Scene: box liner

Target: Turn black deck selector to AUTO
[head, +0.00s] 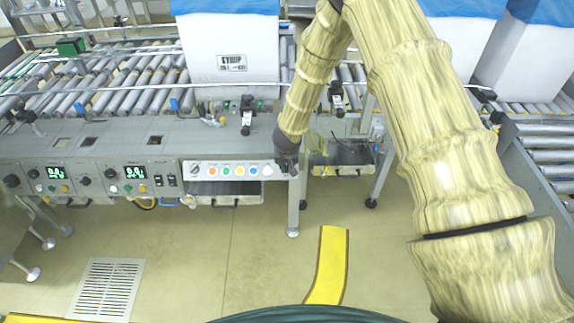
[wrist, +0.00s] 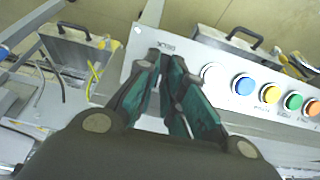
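A pale control panel (head: 228,178) carries a row of coloured buttons on the front of the conveyor frame. My gripper (head: 287,163) is at the panel's right end in the head view, beside the white button (head: 267,170). In the wrist view my gripper (wrist: 165,60) points at the same end of the panel, by a small dark label. A narrow gap shows between its two green-lined fingers. The black deck selector is not clearly seen; the fingers cover that end of the panel, so I cannot tell whether they touch or hold a knob.
In the wrist view blue (wrist: 243,85), yellow (wrist: 270,93) and green (wrist: 293,102) buttons sit beside my gripper. A grey knob (head: 195,170) is at the panel's left end. A support leg (head: 293,205) stands below my gripper. Roller conveyors with wrapped boxes lie behind.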

